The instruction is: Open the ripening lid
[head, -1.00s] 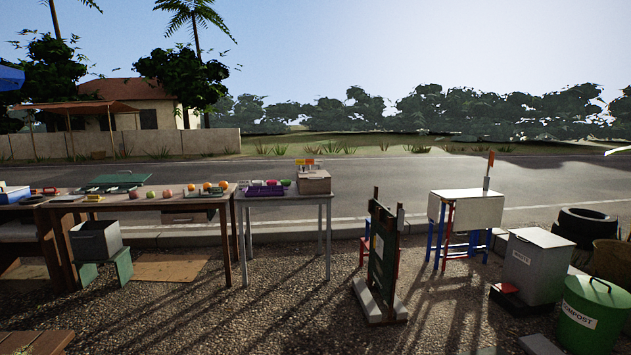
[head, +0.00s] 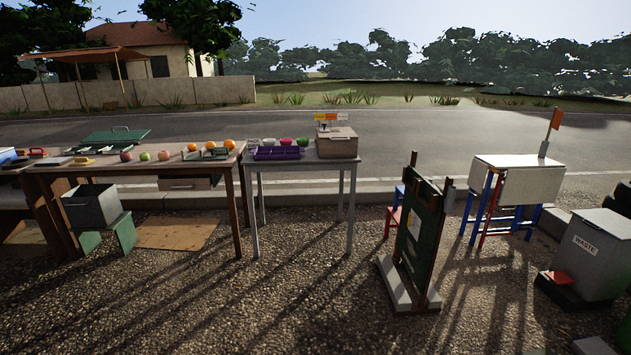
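A tan box (head: 337,147) with a closed lid (head: 337,132) stands at the right end of the grey table. No lettering on it can be read, so I cannot tell for certain that it is the ripening box. A green flat lid or board (head: 118,136) with a handle lies at the back of the brown table; I cannot tell whether it covers anything. Neither of my grippers is in view.
The grey table (head: 350,166) also holds a purple tray (head: 277,153) and several small bowls. The brown table (head: 50,168) with fruit stands left of it. A dark green board stand (head: 418,240) and a waste bin (head: 590,255) are to the right. Gravel in front is clear.

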